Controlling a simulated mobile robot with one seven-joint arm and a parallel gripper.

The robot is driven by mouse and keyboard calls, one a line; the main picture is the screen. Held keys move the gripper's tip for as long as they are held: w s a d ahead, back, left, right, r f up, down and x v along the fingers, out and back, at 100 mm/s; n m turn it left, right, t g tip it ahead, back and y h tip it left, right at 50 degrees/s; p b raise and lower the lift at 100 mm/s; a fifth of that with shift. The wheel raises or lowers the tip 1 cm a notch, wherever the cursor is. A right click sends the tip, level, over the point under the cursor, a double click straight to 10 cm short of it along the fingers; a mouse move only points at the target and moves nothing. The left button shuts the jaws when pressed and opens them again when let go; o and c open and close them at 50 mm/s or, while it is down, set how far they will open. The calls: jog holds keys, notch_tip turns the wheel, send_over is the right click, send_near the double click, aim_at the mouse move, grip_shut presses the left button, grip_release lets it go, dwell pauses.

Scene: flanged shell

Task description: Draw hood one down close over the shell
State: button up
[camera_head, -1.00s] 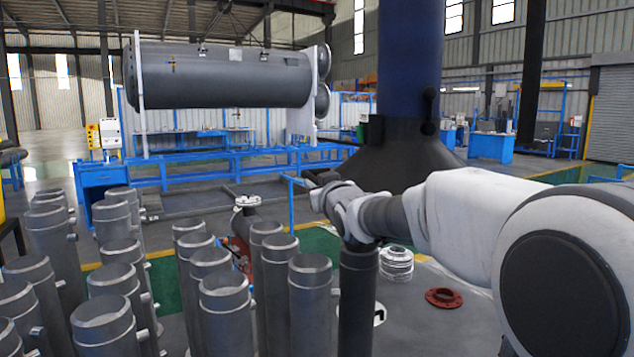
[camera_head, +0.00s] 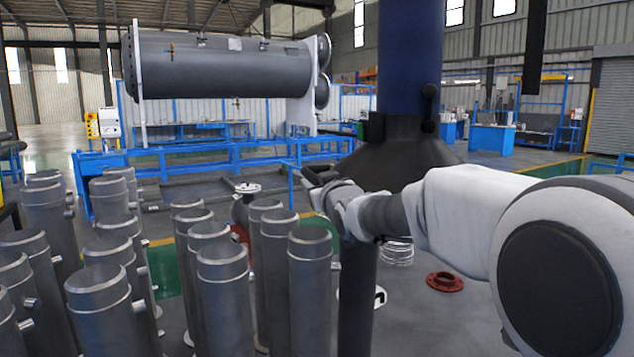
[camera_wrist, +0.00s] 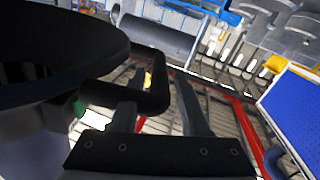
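The hood (camera_head: 400,150) is a dark cone under a thick blue duct, in the middle of the head view. My gripper (camera_head: 314,178) is at the cone's near left edge. In the wrist view, a black bar handle (camera_wrist: 157,85) passes between the fingers of my gripper (camera_wrist: 160,100), which appear closed around it; the exact contact is partly hidden. A large grey horizontal shell (camera_head: 225,68) with flanged ends stands left of the hood, held on white supports. The hood is beside it in the picture, not over it.
Several upright grey pipes (camera_head: 223,300) crowd the left foreground. A red flange ring (camera_head: 444,281) lies on the floor at right, with pale rings (camera_head: 397,252) near my arm. A blue frame (camera_head: 230,152) stands under the shell. Floor at right is mostly clear.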

jog(key=shift+o, duration=0.5)
jog(key=shift+r, duration=0.15)
jog(key=shift+s+d, duration=0.2)
jog(key=shift+s, duration=0.35)
jog(key=p+v, duration=0.1)
jog(key=v, duration=1.5)
jog(key=shift+s, duration=0.2)
